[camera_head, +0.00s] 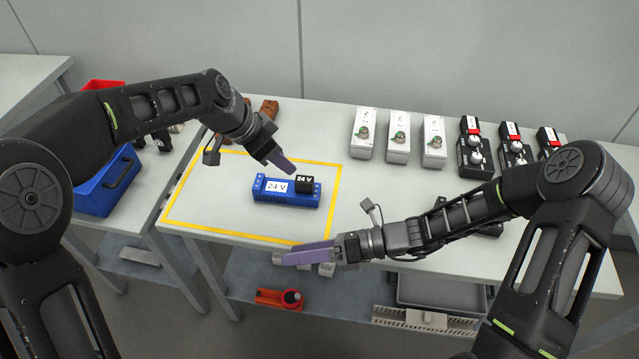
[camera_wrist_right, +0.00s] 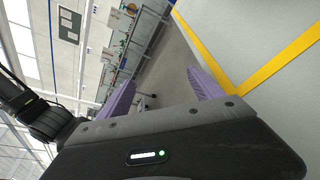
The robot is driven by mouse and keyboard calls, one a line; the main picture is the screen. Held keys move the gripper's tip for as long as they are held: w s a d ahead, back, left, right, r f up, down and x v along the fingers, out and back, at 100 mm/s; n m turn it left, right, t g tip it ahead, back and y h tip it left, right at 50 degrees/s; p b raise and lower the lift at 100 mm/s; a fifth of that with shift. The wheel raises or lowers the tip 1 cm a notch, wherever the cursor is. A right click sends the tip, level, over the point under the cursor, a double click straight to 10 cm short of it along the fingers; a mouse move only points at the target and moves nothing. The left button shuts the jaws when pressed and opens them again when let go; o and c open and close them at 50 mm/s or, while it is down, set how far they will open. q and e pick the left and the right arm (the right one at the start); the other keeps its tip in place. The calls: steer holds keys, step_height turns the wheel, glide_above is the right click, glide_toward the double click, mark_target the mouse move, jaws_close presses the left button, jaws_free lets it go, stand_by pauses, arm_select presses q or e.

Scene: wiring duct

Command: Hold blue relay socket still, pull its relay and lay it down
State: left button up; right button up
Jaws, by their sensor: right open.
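The blue relay socket (camera_head: 272,198) lies inside the yellow-outlined area on the table, with a white 24 V label on it. My right gripper (camera_head: 300,254) is in front of the socket, near the table's front edge. Its purple fingers are open and empty in the right wrist view (camera_wrist_right: 160,90).
White boxes with green knobs (camera_head: 398,137) and black devices with red parts (camera_head: 475,148) stand along the back right. A blue bin (camera_head: 108,186) stands on the left table. Yellow tape (camera_head: 180,190) bounds mostly free tabletop around the socket. A lower shelf holds loose parts.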

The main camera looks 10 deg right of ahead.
steer(key=w+d+r+m+t+y, duration=0.1)
steer(key=w+d+r+t, duration=0.35)
steer(key=w, duration=0.35)
steer(key=w+d+r+m+t, duration=0.1)
steer(key=w+d+r+t, duration=0.3)
steer(key=w+d+r, duration=0.3)
steer(key=n+g+h, duration=0.3)
steer(key=n+g, duration=0.3)
steer(key=n, duration=0.3)
glide_toward(291, 188)
steer(key=shift+w+a+r, duration=0.1)
steer(key=shift+a+r, duration=0.15)
steer(key=shift+a, duration=0.3)
steer(key=shift+a+r, duration=0.2)
steer(key=shift+a, duration=0.4)
steer(key=shift+w+f+n+h, duration=0.2)
steer(key=shift+f+n+h, duration=0.2)
steer(key=shift+f, duration=0.15)
steer(key=shift+x, duration=3.85)
steer(key=shift+s, duration=0.1)
